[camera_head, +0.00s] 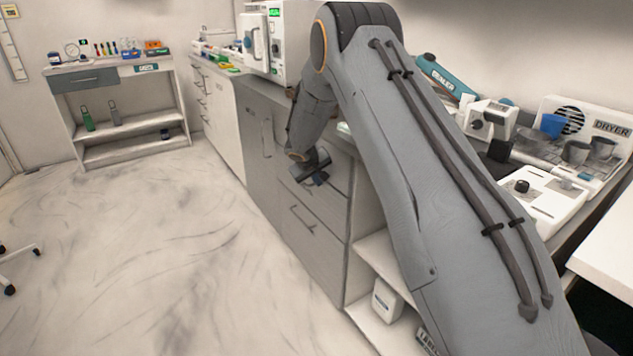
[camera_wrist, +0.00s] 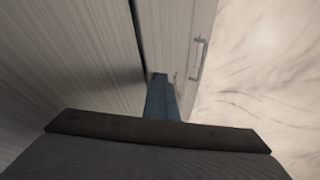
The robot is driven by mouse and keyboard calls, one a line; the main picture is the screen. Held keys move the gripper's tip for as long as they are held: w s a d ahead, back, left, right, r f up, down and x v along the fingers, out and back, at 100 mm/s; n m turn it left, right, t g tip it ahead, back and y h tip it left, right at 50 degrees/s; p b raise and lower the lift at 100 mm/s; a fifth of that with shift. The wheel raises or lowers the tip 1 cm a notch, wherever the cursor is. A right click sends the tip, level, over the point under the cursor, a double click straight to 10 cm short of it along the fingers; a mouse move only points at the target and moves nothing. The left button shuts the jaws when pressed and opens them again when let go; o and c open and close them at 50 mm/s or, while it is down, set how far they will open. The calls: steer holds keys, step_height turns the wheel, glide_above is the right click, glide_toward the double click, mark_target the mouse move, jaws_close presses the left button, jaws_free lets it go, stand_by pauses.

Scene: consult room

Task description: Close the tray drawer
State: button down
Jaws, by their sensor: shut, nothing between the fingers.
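The grey cabinet's upper drawer front (camera_head: 330,200) is partly hidden behind my gripper and arm in the head view. I cannot tell for certain which drawer is the tray drawer. My gripper (camera_head: 317,179) is shut and empty, close to this upper front. In the wrist view its bluish fingers (camera_wrist: 160,82) are together, close to a wood-grain panel beside a dark seam. A bar handle (camera_wrist: 198,60) shows on the panel at the right of that seam. Contact is unclear. No clear gap shows around the upper front in the head view.
A lower drawer (camera_head: 305,238) with a bar handle lies below my gripper. Open shelves (camera_head: 378,262) stand at its right. The counter bears an autoclave-like box (camera_head: 285,40) and a dryer (camera_head: 600,125).

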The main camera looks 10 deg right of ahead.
steer(key=shift+w+d+r, duration=0.1)
steer(key=shift+w+d, duration=0.05)
steer(key=shift+d, duration=0.05)
steer(key=s+a+r+b, duration=0.2)
steer(key=s+a+r, duration=0.5)
steer(key=r, duration=0.1)
steer(key=s+r+g+y+p, duration=0.1)
steer(key=s+r+g+p, duration=0.1)
steer(key=s, duration=1.3)
steer(key=s+d+r+m+g+y+p, duration=0.1)
steer(key=s+r+g+p, duration=0.1)
steer(key=s, duration=1.3)
steer(key=s+r+m+g+y+p, duration=0.1)
steer(key=s+r+p, duration=0.3)
steer(key=s, duration=1.1)
steer(key=shift+s+d+r+g+y, duration=0.2)
steer(key=shift+d+r+g+y, duration=0.15)
steer(key=shift+r+g+y, duration=0.25)
steer(key=shift+r, duration=0.1)
